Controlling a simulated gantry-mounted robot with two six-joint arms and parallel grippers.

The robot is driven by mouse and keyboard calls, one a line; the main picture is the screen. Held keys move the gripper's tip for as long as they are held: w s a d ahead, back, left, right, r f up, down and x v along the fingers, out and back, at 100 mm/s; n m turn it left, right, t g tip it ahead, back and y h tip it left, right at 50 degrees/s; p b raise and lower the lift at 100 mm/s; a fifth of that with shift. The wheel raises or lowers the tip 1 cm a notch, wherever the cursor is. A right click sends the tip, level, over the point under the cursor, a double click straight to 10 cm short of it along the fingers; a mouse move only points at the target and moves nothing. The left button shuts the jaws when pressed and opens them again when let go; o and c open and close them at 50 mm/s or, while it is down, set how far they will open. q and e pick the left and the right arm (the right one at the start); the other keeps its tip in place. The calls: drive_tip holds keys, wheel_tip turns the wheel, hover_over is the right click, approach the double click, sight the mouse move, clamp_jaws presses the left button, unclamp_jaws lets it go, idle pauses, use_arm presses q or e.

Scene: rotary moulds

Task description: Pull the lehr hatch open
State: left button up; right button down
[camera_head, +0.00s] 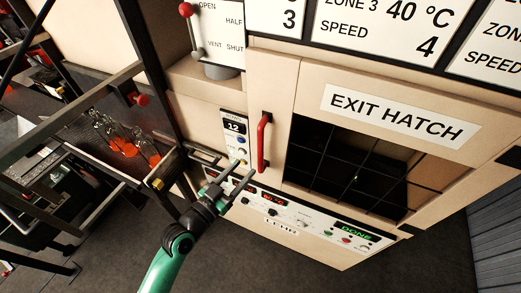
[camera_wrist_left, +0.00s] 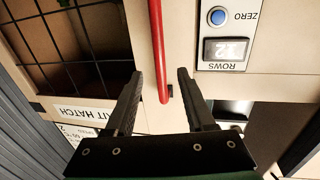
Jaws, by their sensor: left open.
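The lehr front is cream, with an "EXIT HATCH" sign (camera_head: 398,114) above a dark gridded area (camera_head: 350,170). I cannot tell whether this is an opening or a window. A red vertical bar handle (camera_head: 263,142) is on the cream panel left of the grid. My left gripper (camera_head: 245,168) is open, just below and left of the handle in the head view. In the left wrist view, the red handle (camera_wrist_left: 157,45) runs between the two open fingers (camera_wrist_left: 160,73). No finger visibly grips it. My right gripper is not in view.
A control strip (camera_head: 320,222) with a green "DONE" display runs below the grid. A "12" counter panel (camera_head: 236,135) is left of the handle. A red-knobbed lever (camera_head: 186,10) stands above. A dark metal frame with orange-bottomed glass bottles (camera_head: 122,147) is at left.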

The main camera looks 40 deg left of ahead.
sight(259, 152)
use_arm(q)
drive_tip(key=w, duration=0.3)
drive_tip(key=w+a, duration=0.1)
drive_tip(key=w, duration=0.5)
drive_tip(key=shift+w+a, duration=0.2)
drive_tip(key=shift+w, duration=0.05)
clamp_jaws()
idle(0.9)
